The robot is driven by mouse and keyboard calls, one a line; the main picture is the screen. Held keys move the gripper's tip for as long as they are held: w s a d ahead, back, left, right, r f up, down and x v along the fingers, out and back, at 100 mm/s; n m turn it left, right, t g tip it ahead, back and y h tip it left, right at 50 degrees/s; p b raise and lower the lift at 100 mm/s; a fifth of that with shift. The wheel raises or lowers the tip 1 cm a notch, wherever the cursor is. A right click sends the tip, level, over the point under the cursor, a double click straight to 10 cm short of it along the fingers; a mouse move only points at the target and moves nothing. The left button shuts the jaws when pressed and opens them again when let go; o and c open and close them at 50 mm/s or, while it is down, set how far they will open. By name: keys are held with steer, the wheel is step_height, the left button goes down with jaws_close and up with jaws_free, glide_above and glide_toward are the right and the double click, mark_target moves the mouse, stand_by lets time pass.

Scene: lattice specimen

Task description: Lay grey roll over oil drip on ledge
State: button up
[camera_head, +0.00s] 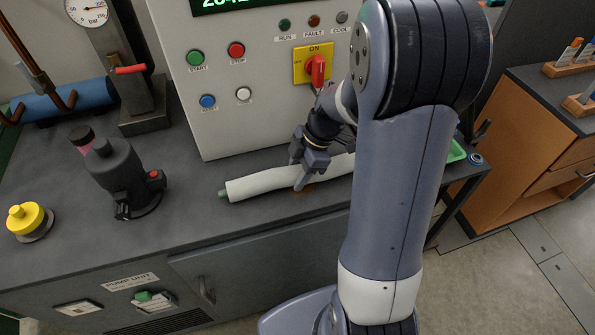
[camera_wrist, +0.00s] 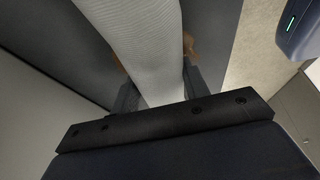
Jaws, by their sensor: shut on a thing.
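The grey roll (camera_head: 258,184), pale with a green end at its left, lies lengthwise along the dark ledge (camera_head: 190,222). Its right part is hidden behind my arm. My gripper (camera_head: 300,176) is shut on the roll around its middle. In the wrist view the roll (camera_wrist: 150,40) runs between the two fingers of my gripper (camera_wrist: 158,92). The brown oil drip (camera_head: 305,188) shows at the front side of the roll, beside the fingers. In the wrist view the drip (camera_wrist: 189,45) shows on both sides of the roll, which crosses over it.
A dark pump-like fixture (camera_head: 122,178) and a yellow knob (camera_head: 27,219) stand to the left on the ledge. The control panel (camera_head: 215,125) rises behind the roll. The ledge's front edge is close to the roll.

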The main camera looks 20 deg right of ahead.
steer(key=shift+f, duration=0.1)
steer(key=o, duration=1.1)
steer(key=shift+o, duration=0.2)
steer(key=v, duration=1.1)
steer(key=shift+f, duration=0.1)
steer(key=x, duration=1.1)
steer(key=shift+a, duration=0.1)
steer(key=shift+r+p, duration=0.35)
steer(key=shift+r, duration=0.1)
steer(key=shift+f, duration=0.1)
